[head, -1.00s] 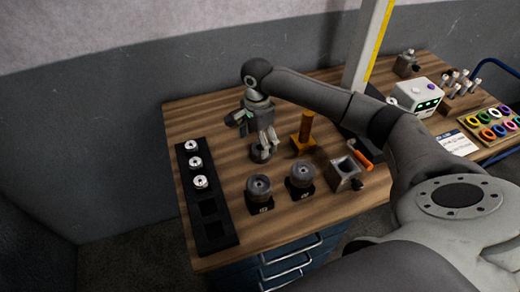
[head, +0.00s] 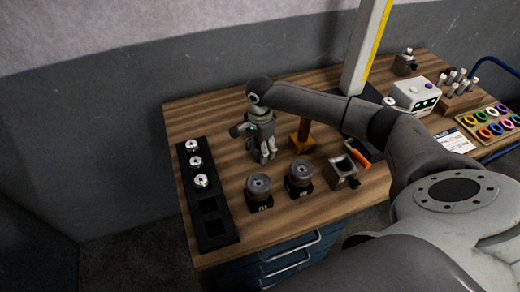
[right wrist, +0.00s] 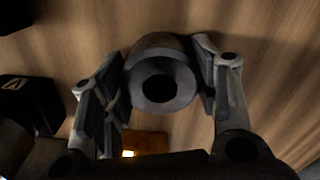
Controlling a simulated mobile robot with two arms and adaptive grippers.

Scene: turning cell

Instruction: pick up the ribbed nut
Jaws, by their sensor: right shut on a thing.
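A dark grey round nut (right wrist: 162,80) with a central hole sits between the fingers of my right gripper (right wrist: 160,62) in the right wrist view. Both fingers are closed against its sides. I take it for the ribbed nut, though its ribs cannot be made out. In the head view my right gripper (head: 264,156) points down at the bench, behind the two black blocks, and its fingers mostly hide the nut. I cannot tell whether the nut touches the bench top. My left gripper is not in view.
Two grey round parts (head: 258,186) (head: 299,173) sit on black blocks in front of the gripper. A black rack (head: 213,228) with several silver pieces is on the left. An orange-brown post (head: 303,134) and an open-topped metal block (head: 343,172) stand to the right.

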